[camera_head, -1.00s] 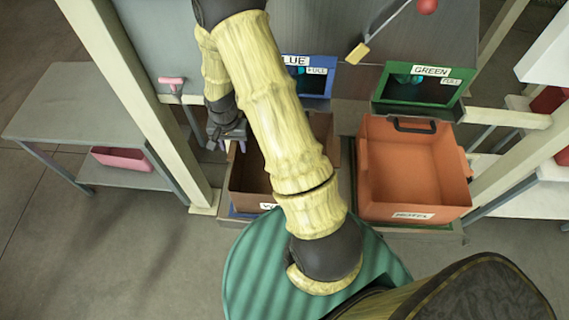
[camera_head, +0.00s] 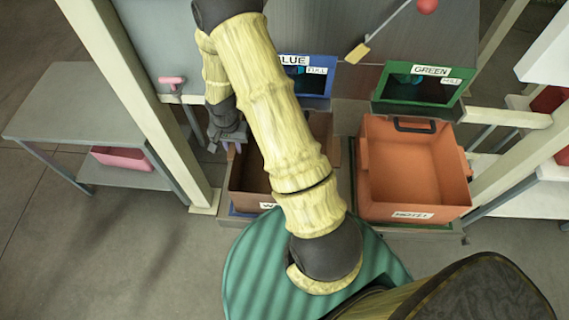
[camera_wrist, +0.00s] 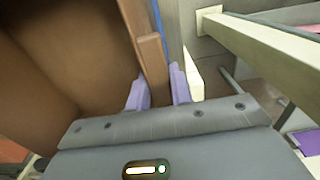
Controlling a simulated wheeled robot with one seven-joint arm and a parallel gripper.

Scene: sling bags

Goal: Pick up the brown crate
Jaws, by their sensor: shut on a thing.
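The brown crate (camera_head: 248,177) sits in the left bay under the blue-framed opening, partly hidden behind my arm in the head view. In the wrist view its inside (camera_wrist: 60,60) looks empty where it shows. My gripper (camera_wrist: 157,92) is shut on the crate's side wall, with one lilac finger inside the crate and one outside. In the head view my gripper (camera_head: 232,148) is at the crate's left edge, its fingertips pointing down. I cannot tell whether the crate is clear of its support.
An orange crate (camera_head: 412,216) with a black handle stands just right. A pale post (camera_head: 140,100) rises close left of my gripper. A grey table (camera_head: 75,115) with a pink bin (camera_head: 122,158) below is further left. Blue (camera_head: 313,80) and green (camera_head: 418,88) framed openings are behind.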

